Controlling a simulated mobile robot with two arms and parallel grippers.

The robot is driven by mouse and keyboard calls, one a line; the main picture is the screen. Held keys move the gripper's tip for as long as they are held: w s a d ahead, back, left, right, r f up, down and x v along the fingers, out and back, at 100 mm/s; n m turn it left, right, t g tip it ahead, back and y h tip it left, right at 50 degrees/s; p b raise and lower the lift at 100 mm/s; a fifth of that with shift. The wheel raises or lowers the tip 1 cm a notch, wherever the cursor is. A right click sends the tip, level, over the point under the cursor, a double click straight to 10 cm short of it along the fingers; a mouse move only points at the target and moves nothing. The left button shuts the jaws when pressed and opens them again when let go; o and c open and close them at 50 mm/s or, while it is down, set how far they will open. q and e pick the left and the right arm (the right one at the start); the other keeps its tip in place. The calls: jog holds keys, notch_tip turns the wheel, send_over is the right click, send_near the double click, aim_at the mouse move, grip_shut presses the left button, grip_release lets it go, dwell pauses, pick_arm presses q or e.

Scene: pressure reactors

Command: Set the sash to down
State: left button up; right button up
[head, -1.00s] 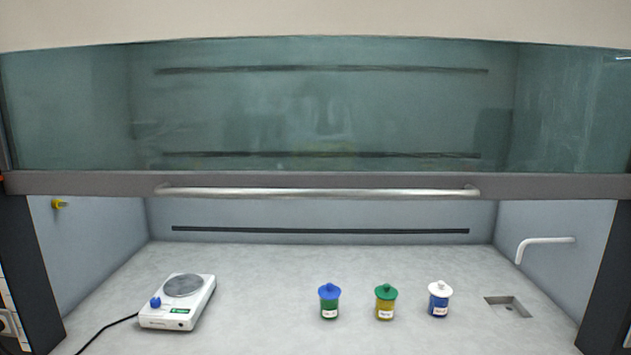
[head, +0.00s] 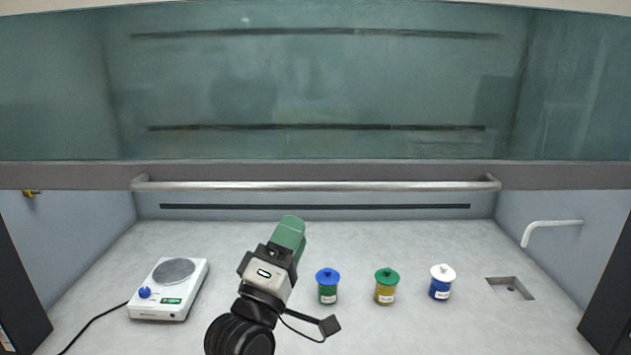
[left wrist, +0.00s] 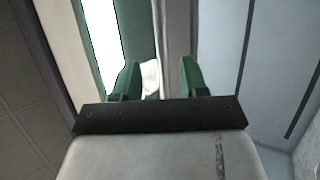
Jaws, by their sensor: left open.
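The sash is a wide tinted glass pane (head: 315,85) with a grey lower frame (head: 80,175) and a long silver handle bar (head: 315,185). It is raised, with an open gap over the worktop. My left gripper (head: 290,232) shows in the head view below the middle of the handle, apparently apart from it. In the left wrist view its two green fingers (left wrist: 159,75) are spread apart. A pale strip shows between them; I cannot tell whether it is the handle. My right gripper is not in view.
On the worktop (head: 225,255) stand a hot plate (head: 172,272) with a cable at left and blue-, green- and white-lidded jars (head: 328,292) (head: 386,292) (head: 441,288). A white spout (head: 550,226) and small sink (head: 511,289) are at right.

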aim_at(318, 187)
pick_arm(q)
jog(key=p+x, duration=0.1)
jog(key=x, duration=0.9)
jog(key=shift+w, duration=0.1)
jog(key=shift+f, duration=0.1)
grip_shut()
